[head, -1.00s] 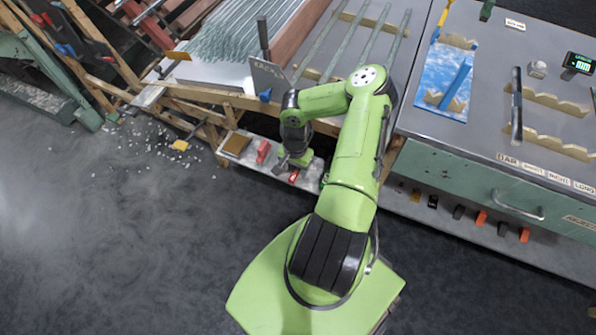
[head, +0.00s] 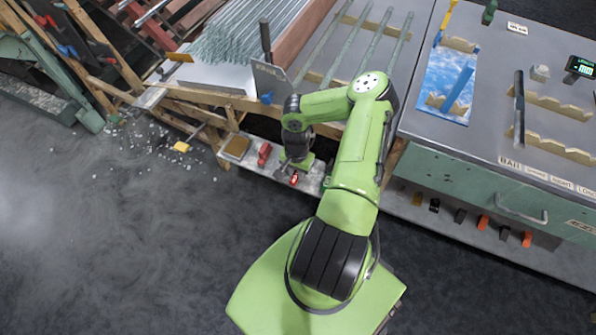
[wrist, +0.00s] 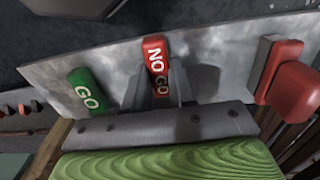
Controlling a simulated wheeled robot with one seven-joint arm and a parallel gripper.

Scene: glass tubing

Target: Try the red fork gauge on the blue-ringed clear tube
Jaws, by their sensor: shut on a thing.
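The red fork gauge, its handle marked NO GO (wrist: 155,58), is on the pale metal shelf. It also shows as a small red piece (head: 294,179) in the head view. My gripper (wrist: 163,90) is shut on it, with its fingers either side of the handle's lower part. In the head view my gripper (head: 296,166) is low at the shelf, partly hidden by my arm. A green gauge handle marked GO (wrist: 86,92) is left of it in the wrist view. Several clear tubes (head: 372,47) lie on the bench supports; I cannot make out a blue ring on any.
A red block (head: 264,153) and a brown block (head: 236,147) sit left on the shelf (head: 224,161). A large red part (wrist: 292,88) stands right in the wrist view. A grey bench (head: 480,125) with notched racks is right. Broken glass litters the floor left.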

